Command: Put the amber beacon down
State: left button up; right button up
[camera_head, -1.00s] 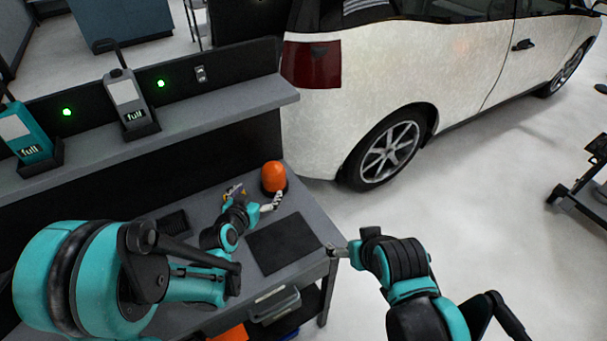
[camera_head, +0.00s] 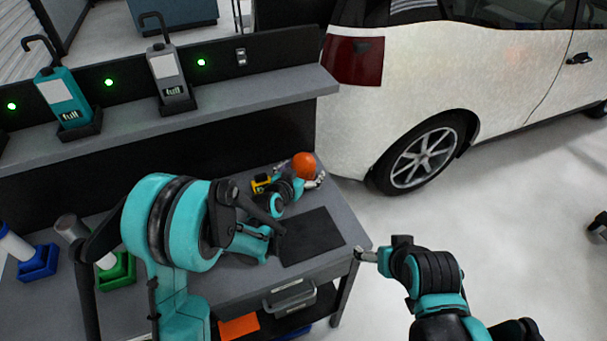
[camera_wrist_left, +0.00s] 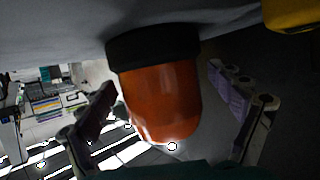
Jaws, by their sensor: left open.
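The amber beacon (camera_head: 304,165), an orange dome on a black base, is at the back right of the grey workbench (camera_head: 345,205). In the left wrist view the beacon (camera_wrist_left: 160,95) shows inverted, its black base against the grey bench surface. My left gripper (camera_head: 301,181) is at the beacon, partly covering its lower part in the head view. In the left wrist view my open left gripper (camera_wrist_left: 172,112) has one finger on each side of the dome, with visible gaps. My right gripper (camera_head: 362,255) is off the bench's right edge, apart from the beacon; its jaw state is unclear.
A dark mat (camera_head: 322,240) lies in front of the beacon. A yellow object (camera_head: 262,184) is just left of it. A shelf (camera_head: 235,105) with a teal bottle (camera_head: 63,97) and a grey bottle (camera_head: 170,78) runs behind. A white car (camera_head: 475,75) stands right.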

pick_arm(q)
jog(key=c, duration=1.8)
jog(key=shift+c, duration=0.2)
